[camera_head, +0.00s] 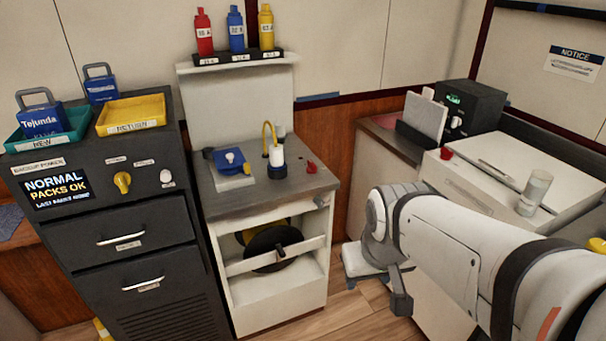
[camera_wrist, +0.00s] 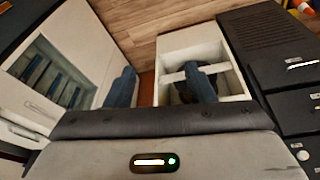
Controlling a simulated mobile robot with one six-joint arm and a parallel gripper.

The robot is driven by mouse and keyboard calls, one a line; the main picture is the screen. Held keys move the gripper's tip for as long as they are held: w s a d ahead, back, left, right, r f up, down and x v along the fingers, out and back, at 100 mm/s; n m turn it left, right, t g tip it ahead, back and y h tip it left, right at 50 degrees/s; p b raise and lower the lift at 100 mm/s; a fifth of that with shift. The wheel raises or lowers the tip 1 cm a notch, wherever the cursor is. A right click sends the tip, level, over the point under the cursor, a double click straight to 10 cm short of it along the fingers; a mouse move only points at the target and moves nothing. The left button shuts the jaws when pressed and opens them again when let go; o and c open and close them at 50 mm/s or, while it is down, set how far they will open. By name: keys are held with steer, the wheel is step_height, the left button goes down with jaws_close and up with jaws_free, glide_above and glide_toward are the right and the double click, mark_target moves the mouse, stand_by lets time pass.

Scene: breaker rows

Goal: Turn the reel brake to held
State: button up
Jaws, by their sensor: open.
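A dark reel (camera_head: 264,238) with some yellow behind it sits in the open front of the white cabinet (camera_head: 233,300). A pale bar (camera_head: 245,263) crosses in front of it, with a small black handle (camera_head: 281,251) near the reel's middle. I cannot tell which part is the reel brake or how it is set. One finger overlaps the opening there and hides part of the dark reel (camera_wrist: 184,92). In the head view my arm is right of the cabinet.
A dark drawer unit (camera_head: 125,215) with handles and a yellow knob (camera_head: 122,182) stands to the left. The cabinet top holds a blue device (camera_head: 229,160), a white cylinder (camera_head: 277,157) and a red knob (camera_head: 311,167). A white counter (camera_head: 465,185) is right. Some wooden floor (camera_head: 345,305) is clear.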

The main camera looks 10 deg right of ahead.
steer(key=w+d+f+n+t+h+b, duration=0.1)
steer(key=w+d+f+n+t+b, duration=0.1)
steer(key=w+f+b, duration=0.35)
steer(key=w+d+f+n+t+b, duration=0.2)
steer(key=w+b, duration=0.1)
steer(key=w, duration=0.6)
steer(key=n+t+y+b, duration=0.6)
steer(key=n+t+b, duration=0.4)
steer(key=n+b, duration=0.85)
glide_toward(321, 205)
steer(key=w+m+b, duration=0.2)
steer(key=shift+n+y, duration=0.25)
steer(key=shift+y, duration=0.15)
steer(key=b+x, duration=0.1)
steer(key=x, duration=0.6)
steer(key=shift+w+f, duration=0.2)
steer(key=shift+w, duration=0.05)
steer(key=shift+c, duration=0.6)
steer(key=shift+a, duration=0.15)
steer(key=c, duration=0.6)
